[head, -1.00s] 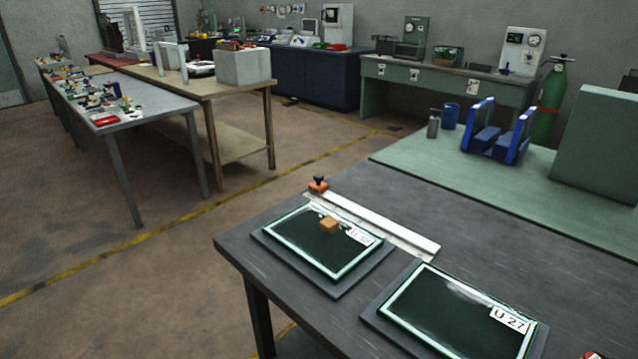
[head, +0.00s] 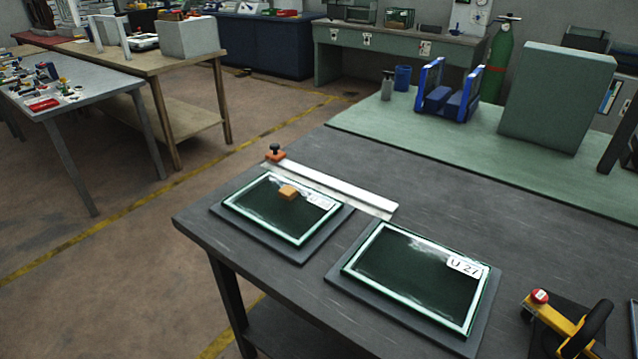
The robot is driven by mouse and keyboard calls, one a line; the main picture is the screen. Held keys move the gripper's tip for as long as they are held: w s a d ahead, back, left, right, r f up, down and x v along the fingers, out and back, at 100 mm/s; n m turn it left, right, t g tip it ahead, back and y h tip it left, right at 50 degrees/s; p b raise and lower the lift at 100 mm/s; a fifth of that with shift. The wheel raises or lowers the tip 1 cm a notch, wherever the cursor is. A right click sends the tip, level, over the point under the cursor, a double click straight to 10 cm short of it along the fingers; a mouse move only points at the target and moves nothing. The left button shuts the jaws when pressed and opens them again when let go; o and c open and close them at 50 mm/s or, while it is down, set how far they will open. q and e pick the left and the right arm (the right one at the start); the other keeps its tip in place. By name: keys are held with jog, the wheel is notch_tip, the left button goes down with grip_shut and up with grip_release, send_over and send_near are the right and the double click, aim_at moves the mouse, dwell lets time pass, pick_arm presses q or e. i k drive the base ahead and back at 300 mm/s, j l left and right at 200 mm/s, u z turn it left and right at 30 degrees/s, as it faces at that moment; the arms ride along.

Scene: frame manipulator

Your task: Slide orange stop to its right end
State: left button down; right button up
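The orange stop (head: 275,154) with a dark knob on top sits at the far left end of a pale metal rail (head: 340,188). The rail runs across the dark workbench from the stop toward the lower right, behind the framed panels. Neither of my grippers shows in the head view.
Two framed dark panels lie on the bench, the left one (head: 257,222) with an orange-brown block (head: 288,192) on it, the right one (head: 400,285) labelled U 27. A yellow tool (head: 550,318) with a black handle is at the lower right. A green mat (head: 400,122) holds a blue rack (head: 447,92).

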aim_at(275, 156)
jog(key=i+j+z, duration=0.1)
jog(key=j, duration=0.2)
jog(key=i+j+z, duration=0.15)
jog(key=j, duration=0.2)
jog(key=i+j+z, duration=0.1)
jog(key=j, duration=0.25)
jog(key=i+j+z, duration=0.1)
jog(key=j, duration=0.25)
jog(key=i, duration=0.1)
